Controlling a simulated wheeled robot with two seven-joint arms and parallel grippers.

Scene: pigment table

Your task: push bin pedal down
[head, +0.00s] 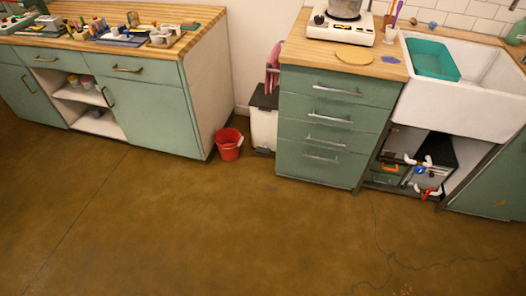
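A white bin (263,129) with a dark lid (265,96) stands on the floor in the gap between the two green cabinets, against the wall. Its lid looks shut. A small dark part shows at the foot of the bin's front, but it is too small to tell whether it is the pedal. Neither of my grippers is in the head view.
A red bucket (229,145) stands just left of the bin. The left cabinet (160,102) and the drawer cabinet (330,130) flank the gap. Pink cloth-like items (273,68) hang above the bin. The brown floor (190,225) in front is clear.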

